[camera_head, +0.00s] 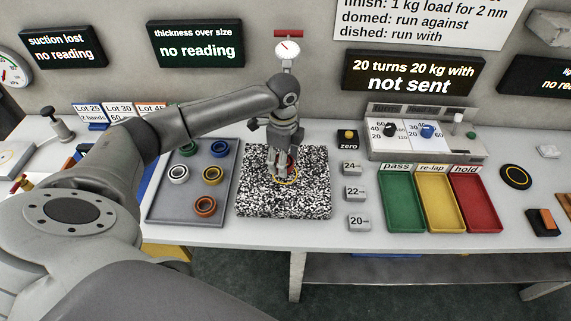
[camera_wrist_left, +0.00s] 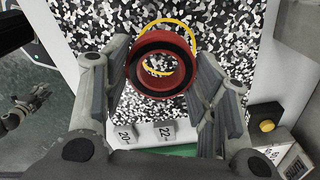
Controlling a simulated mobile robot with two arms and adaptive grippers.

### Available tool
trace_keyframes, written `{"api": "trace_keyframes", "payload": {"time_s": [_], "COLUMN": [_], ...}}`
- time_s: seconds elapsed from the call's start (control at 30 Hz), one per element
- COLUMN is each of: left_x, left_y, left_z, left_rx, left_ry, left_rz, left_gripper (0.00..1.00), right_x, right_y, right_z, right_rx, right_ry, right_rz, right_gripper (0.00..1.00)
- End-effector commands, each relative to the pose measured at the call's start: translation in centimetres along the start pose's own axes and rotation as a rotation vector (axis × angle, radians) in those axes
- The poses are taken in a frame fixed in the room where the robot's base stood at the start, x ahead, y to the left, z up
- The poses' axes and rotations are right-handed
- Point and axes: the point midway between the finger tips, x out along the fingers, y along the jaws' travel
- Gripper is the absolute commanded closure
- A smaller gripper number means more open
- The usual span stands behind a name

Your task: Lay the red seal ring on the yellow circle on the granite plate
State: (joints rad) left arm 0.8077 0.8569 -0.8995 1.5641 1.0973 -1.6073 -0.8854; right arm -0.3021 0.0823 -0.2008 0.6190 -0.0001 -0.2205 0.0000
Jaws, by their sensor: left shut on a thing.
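The red seal ring (camera_wrist_left: 163,91) sits between the two fingers of my left gripper (camera_head: 281,158), which is shut on it. In the head view the ring is mostly hidden by the fingers. The yellow circle (camera_wrist_left: 191,27) is drawn on the black-and-white speckled granite plate (camera_head: 252,202). In the left wrist view the ring covers part of the circle, which shows beyond it. The ring appears above the plate; the exact gap cannot be told. What looks like my right gripper (camera_wrist_left: 32,100) is small at the left edge of the wrist view, its jaw state unclear.
A grey tray (camera_head: 158,213) with several coloured rings lies left of the plate. Weight blocks (camera_head: 356,191) and a zero button (camera_head: 347,138) stand close on its right. Green, yellow and red bins (camera_head: 400,213) lie farther right.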

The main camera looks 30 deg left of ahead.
Motion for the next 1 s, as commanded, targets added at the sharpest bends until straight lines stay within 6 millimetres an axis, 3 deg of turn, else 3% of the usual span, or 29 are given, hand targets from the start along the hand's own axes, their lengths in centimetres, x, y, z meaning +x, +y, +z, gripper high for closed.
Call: {"api": "trace_keyframes", "payload": {"time_s": [0.23,0.43,0.8,0.83,1.0], "left_x": [1.1,3.9,4.4,4.3,4.3], "left_y": [-0.9,-0.8,-0.8,-0.8,-0.8], "left_z": [-0.3,-0.2,-0.2,-0.2,-0.2], "left_rx": [-0.001,0.0,0.0,0.0,0.0], "left_ry": [0.001,0.0,0.0,0.0,0.0], "left_rz": [-0.001,0.0,-0.001,-0.002,-0.002], "left_gripper": [0.71,0.71,0.71,0.42,0.24], "right_x": [-0.2,-0.5,-0.5,-0.5,-0.5], "right_y": [0.2,0.2,-0.1,-0.1,-0.3], "right_z": [-0.3,-0.3,-0.4,-0.4,-0.5], "right_rx": [0.001,0.002,0.003,0.003,0.003], "right_ry": [0.003,0.004,0.005,0.005,0.006], "right_rz": [0.002,0.002,-0.001,-0.001,-0.003], "right_gripper": [0.6,0.6,0.6,0.6,0.6]}}
